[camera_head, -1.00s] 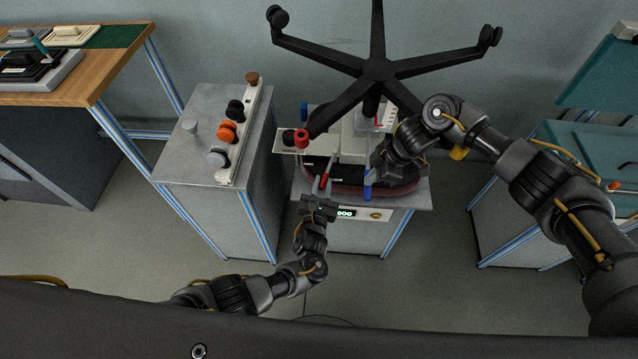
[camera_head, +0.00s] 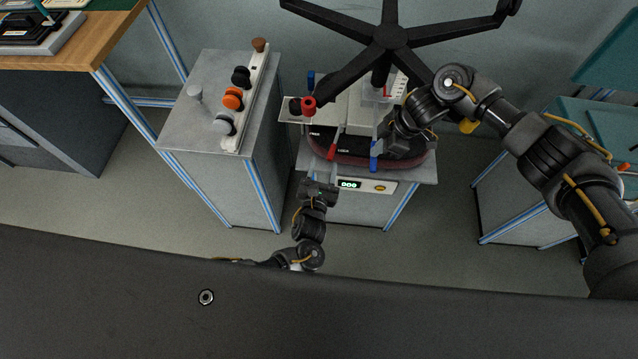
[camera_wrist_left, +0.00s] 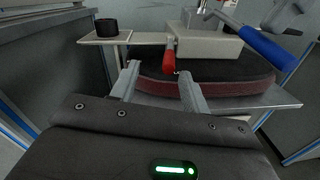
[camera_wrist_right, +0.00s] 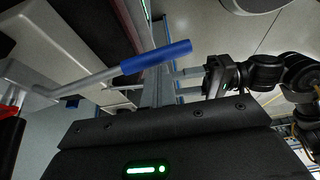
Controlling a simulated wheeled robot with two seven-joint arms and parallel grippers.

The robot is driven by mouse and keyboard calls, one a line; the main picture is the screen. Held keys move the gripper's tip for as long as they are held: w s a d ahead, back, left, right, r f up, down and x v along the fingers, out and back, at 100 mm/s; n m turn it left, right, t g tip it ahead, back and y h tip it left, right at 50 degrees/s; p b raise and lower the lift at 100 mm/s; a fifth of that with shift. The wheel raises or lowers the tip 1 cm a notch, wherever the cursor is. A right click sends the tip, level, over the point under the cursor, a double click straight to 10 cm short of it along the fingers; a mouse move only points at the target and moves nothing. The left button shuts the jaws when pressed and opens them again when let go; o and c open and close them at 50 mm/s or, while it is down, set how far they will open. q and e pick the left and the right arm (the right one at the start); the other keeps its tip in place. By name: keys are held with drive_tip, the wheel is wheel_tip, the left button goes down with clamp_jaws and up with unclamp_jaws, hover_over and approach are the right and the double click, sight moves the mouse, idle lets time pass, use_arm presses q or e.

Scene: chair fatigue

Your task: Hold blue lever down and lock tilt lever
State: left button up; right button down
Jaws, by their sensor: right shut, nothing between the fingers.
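The blue lever (camera_head: 374,156) sticks out at the front of the seat mechanism; its blue handle (camera_wrist_right: 156,57) crosses the right wrist view. My right gripper (camera_head: 383,131) is shut beside it; the handle overlaps its fingers (camera_wrist_right: 156,88) in the right wrist view, and contact is unclear. A red lever (camera_head: 332,150), likely the tilt lever, sits left of the blue one. My left gripper (camera_head: 329,172) is open and empty in front of it. In the left wrist view the red handle (camera_wrist_left: 169,56) lies beyond and between the open fingertips (camera_wrist_left: 160,76).
The upturned black chair base (camera_head: 390,37) rises behind the levers. A red-tipped leg or knob (camera_head: 308,105) and a black knob (camera_wrist_left: 106,27) are at the left. A grey cabinet with several knobs (camera_head: 232,98) stands left. Floor between cabinets is clear.

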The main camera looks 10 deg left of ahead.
use_arm(q)
drive_tip(key=s, duration=0.7)
drive_tip(key=shift+s+a, duration=0.2)
drive_tip(key=shift+a, duration=0.15)
use_arm(e)
drive_tip(key=shift+s+d+f, duration=0.1)
drive_tip(key=shift+s+f, duration=0.05)
drive_tip(key=shift+f, duration=0.1)
use_arm(q)
drive_tip(key=shift+r, duration=0.1)
use_arm(e)
drive_tip(key=shift+r, duration=0.1)
drive_tip(key=shift+w+r+p, duration=0.2)
drive_tip(key=shift+r+p, duration=0.85)
drive_tip(key=shift+p, duration=0.1)
use_arm(q)
wheel_tip(320, 180, up, 8)
drive_tip(key=p, duration=0.5)
drive_tip(key=shift+f+p, duration=0.2)
drive_tip(key=shift+p, duration=0.15)
use_arm(e)
wheel_tip(320, 180, up, 6)
use_arm(q)
drive_tip(key=shift+w, duration=0.1)
